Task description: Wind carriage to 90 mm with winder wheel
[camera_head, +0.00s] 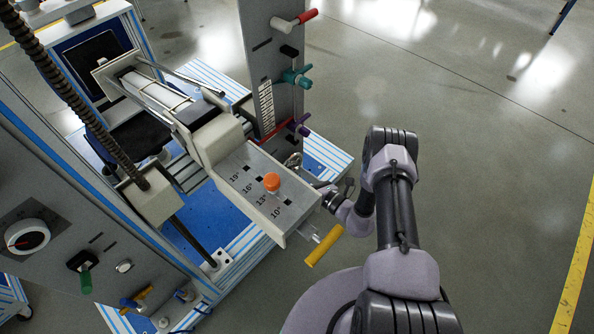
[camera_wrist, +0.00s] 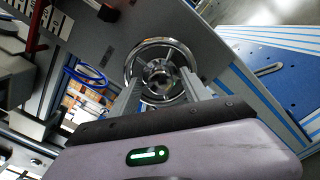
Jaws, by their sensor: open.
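The winder wheel (camera_wrist: 157,70) is a shiny spoked metal handwheel on a grey panel, upper middle in the wrist view. In the head view only a bit of its rim (camera_head: 293,160) shows beside the carriage box. My gripper (camera_wrist: 163,92) is open, its two fingers pointing at the wheel, one on each side of the hub as seen; I cannot tell whether they touch it. The carriage (camera_head: 265,190) is a grey box with an angle scale and an orange knob (camera_head: 271,182). A scale strip (camera_head: 266,106) stands on the upright column, its numbers too small to read.
A yellow handle (camera_head: 325,246) sticks out at the carriage's front corner, close to my arm. Open floor lies to the right.

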